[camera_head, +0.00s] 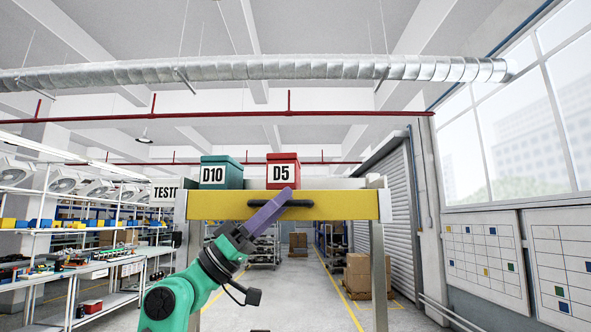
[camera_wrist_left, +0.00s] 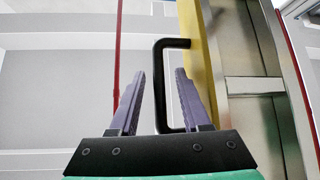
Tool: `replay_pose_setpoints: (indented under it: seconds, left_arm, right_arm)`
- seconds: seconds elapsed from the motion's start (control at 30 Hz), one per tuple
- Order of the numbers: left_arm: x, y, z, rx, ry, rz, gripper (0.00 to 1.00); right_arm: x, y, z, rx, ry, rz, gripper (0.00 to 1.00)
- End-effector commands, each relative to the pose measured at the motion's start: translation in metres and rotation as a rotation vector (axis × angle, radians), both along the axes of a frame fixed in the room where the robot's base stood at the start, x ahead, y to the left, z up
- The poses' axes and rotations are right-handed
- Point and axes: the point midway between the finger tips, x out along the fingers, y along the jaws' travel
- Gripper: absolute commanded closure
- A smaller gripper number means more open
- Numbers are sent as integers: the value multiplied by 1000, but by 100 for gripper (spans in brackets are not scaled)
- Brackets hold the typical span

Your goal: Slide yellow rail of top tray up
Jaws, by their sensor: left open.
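The yellow rail (camera_head: 348,205) spans the front of the top tray in the head view, with a black bar handle (camera_head: 301,203) at its middle. The rail also shows in the wrist view (camera_wrist_left: 203,50), with the handle (camera_wrist_left: 159,65) projecting from it. My left gripper (camera_head: 283,196) is in front of the rail at the handle and hides part of it. In the wrist view its purple fingers (camera_wrist_left: 160,76) are open, one on each side of the handle's long bar, with gaps visible. My right gripper is in neither view.
A green D10 box (camera_head: 221,173) and a red D5 box (camera_head: 283,171) stand on the top tray. Metal posts (camera_head: 379,275) hold up both ends of the rail. Shelving and a workbench (camera_head: 95,290) stand at the left. The aisle behind the frame is open.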

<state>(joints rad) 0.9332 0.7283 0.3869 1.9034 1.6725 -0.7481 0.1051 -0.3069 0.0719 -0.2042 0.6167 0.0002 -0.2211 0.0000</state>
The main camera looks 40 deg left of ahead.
Motion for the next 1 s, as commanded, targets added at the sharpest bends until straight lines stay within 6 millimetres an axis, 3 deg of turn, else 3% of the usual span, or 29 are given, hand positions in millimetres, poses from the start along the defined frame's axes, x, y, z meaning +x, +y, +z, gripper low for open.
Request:
replay_pose_setpoints:
  seconds: [0.03,0.1,0.47,0.6,1.0]
  left_arm:
    - [6,-5,16,-1,-1,0,53]
    - [12,-11,22,-2,-1,-1,53]
    - [19,-17,24,0,-1,1,53]
    - [19,-17,24,-1,0,2,100]
    - [19,-17,24,-1,0,2,100]
  right_arm:
    - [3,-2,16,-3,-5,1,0]
    - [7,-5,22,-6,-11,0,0]
    - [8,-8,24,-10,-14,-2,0]
    - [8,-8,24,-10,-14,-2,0]
    - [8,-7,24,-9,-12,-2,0]
